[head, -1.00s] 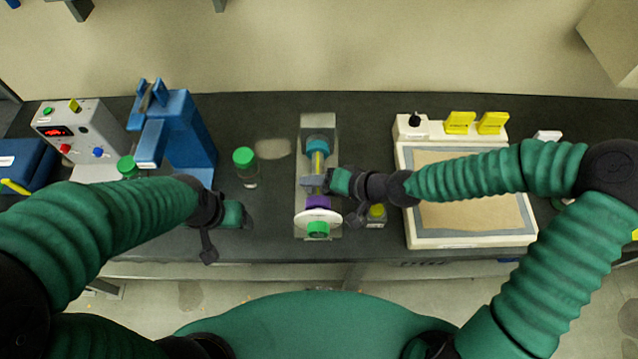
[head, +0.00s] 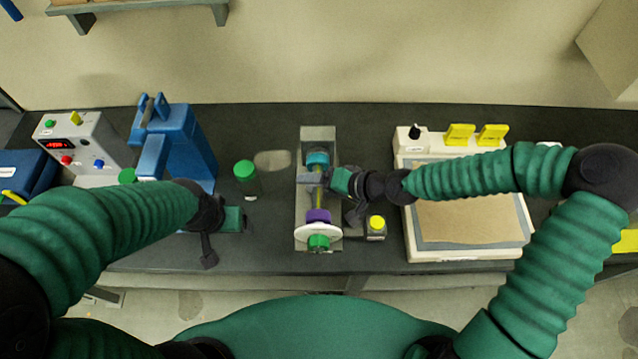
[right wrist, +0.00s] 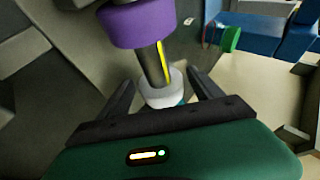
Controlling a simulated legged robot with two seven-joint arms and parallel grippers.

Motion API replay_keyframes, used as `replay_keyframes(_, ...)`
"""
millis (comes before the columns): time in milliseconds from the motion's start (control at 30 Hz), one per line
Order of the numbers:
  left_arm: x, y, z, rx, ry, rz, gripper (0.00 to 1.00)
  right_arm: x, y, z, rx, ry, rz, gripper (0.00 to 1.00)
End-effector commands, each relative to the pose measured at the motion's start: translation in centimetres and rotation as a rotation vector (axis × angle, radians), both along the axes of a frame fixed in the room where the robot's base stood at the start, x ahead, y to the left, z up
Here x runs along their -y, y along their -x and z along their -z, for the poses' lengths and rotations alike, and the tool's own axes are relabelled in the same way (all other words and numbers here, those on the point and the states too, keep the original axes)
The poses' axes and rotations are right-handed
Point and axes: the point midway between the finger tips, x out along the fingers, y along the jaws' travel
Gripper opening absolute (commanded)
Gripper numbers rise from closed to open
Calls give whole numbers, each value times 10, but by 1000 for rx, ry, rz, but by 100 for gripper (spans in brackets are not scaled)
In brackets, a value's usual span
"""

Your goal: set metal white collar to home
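The white metal collar (right wrist: 162,90) sits around a dark shaft with a yellow stripe, close to a teal part that shows behind it in the right wrist view. A purple collar (head: 318,215) is on the same shaft nearer me and also shows in the right wrist view (right wrist: 138,22). My right gripper (head: 312,178) is at the shaft, near the teal collar (head: 317,158). In the right wrist view its fingers (right wrist: 163,82) stand on both sides of the white collar, apparently with small gaps. My left gripper (head: 238,218) is away over the table; its fingers are unclear.
The shaft's grey base (head: 318,132) carries a white disc (head: 302,232) and green knob (head: 318,242) at its near end. A yellow-button box (head: 376,227) is right of it. A green-capped vial (head: 246,178) and blue press (head: 190,150) stand left; a white-framed tray (head: 470,252) lies right.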

Motion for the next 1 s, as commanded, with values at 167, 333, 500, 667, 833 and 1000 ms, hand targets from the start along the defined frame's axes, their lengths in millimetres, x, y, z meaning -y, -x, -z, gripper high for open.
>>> replay_keyframes(167,0,0,0,0,0,0,75,-1,0,-1,2,-1,0,75)
replay_keyframes(333,0,0,-2,0,0,0,75,5,2,-7,4,-1,2,75)
replay_keyframes(500,0,0,-11,0,0,0,75,30,15,-32,1,-3,7,75)
replay_keyframes(667,0,0,-23,0,0,0,75,61,32,-63,1,-2,8,75)
replay_keyframes(833,0,0,-35,0,0,0,75,90,48,-91,-1,-3,6,75)
replay_keyframes(1000,0,0,-41,0,0,0,75,107,59,-106,-2,-2,2,75)
